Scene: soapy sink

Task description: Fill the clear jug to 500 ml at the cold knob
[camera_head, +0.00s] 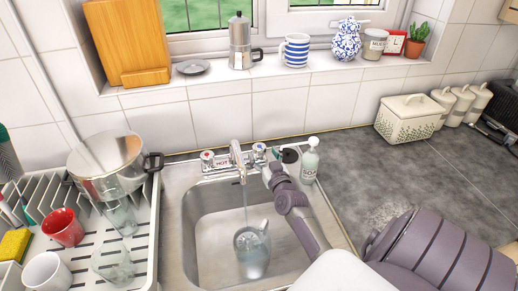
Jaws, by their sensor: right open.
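The clear jug (251,262) stands in the sink basin under the tap (237,153). A thin stream of water falls from the spout into it, and water shows inside. Its level marks are too small to read. Two knobs flank the spout: the left knob (207,157) is beside a plate lettered HOT, and the right knob (259,149) is on the other side. My right gripper (279,160) is open beside the right knob, over the back right rim of the sink. Whether it touches the knob cannot be told. My left gripper is not in view.
A soap bottle (310,160) stands close to the right of my right gripper. The drying rack (143,228) on the left holds a steel pot (112,165), a red cup (64,227), a white mug (46,272) and glasses. The grey counter (375,167) has clear room on the right.

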